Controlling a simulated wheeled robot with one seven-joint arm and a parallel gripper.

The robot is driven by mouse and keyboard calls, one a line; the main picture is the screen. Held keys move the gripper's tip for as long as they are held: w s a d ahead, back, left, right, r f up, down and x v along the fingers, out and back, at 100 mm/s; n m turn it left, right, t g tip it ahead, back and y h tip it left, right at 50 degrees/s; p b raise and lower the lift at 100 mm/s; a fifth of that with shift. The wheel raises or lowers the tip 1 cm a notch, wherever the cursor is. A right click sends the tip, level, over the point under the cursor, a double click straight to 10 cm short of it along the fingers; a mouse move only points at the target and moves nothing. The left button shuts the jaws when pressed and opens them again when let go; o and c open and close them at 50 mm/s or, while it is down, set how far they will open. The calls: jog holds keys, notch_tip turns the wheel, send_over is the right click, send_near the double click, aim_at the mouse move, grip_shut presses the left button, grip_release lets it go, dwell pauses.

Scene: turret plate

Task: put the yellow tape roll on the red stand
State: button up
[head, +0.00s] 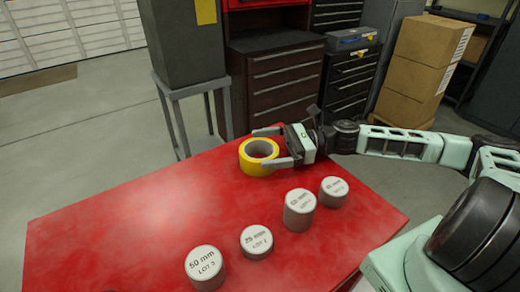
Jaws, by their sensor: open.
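The yellow tape roll (258,168) lies flat near the far edge of the red-topped table (120,225), and it appears to rest on the surface. This red table is the only red stand-like thing near me. My gripper (262,148) reaches in from the right. It is open, with one finger at the far side of the roll and the other at its near right side. Whether the fingers touch the roll is not clear.
Several grey cylinders with white labelled tops stand along the table's near right side, including a 50 mm one (205,268) and a 25 mm one (256,242). The table's left part is clear. A grey box on a stand (184,45) and dark drawer cabinets (285,80) stand behind.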

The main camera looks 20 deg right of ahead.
jog(key=d, duration=0.3)
jog(key=s+d+b, duration=0.1)
jog(key=d, duration=0.2)
jog(key=s+d, duration=0.1)
jog(key=d, duration=0.2)
jog(key=shift+d, duration=0.3)
